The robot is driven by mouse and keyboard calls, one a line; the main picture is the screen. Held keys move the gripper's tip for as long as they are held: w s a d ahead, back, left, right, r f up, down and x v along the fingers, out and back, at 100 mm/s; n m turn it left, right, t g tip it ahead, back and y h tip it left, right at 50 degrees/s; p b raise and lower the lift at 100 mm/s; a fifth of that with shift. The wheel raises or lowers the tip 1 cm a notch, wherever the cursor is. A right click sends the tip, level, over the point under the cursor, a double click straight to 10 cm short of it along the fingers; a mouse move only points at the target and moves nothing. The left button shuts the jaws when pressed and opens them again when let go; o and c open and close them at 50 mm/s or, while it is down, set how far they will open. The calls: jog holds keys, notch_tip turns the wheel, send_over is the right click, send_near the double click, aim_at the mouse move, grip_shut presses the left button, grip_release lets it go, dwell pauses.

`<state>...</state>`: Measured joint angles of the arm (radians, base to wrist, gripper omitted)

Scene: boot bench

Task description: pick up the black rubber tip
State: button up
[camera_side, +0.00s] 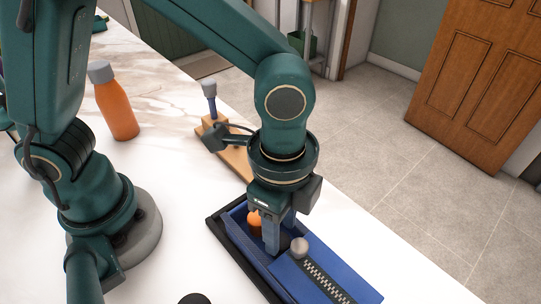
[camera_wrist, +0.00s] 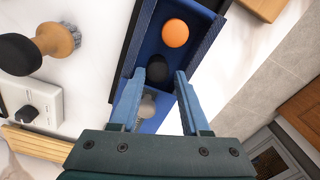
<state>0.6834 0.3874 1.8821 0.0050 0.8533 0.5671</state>
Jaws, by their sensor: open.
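The black rubber tip (camera_wrist: 158,69) shows in the wrist view as a small dark rounded piece in the blue tray (camera_wrist: 200,35), just beyond and between my fingertips. My gripper (camera_wrist: 161,80) is open, with one finger on each side of the line to the tip and nothing seen held. In the side view my gripper (camera_side: 272,246) points down into the tray (camera_side: 238,232). The tip is hidden there behind my fingers. I cannot tell whether the fingers touch it.
An orange ball (camera_wrist: 175,33) lies in the tray near the tip. A grey ball (camera_side: 299,247) sits by the zipper strip (camera_side: 325,283). A black-knobbed wooden brush (camera_wrist: 55,40) and white socket box (camera_wrist: 38,105) lie beside the tray. An orange bottle (camera_side: 117,108) stands further back.

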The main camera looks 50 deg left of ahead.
jog(key=shift+s+a+f, duration=0.1)
jog(key=shift+s+f, duration=0.05)
jog(key=shift+f, duration=0.55)
jog(key=shift+s+f, duration=0.1)
jog(key=shift+f, duration=0.6)
grip_shut()
jog(key=shift+r, duration=0.2)
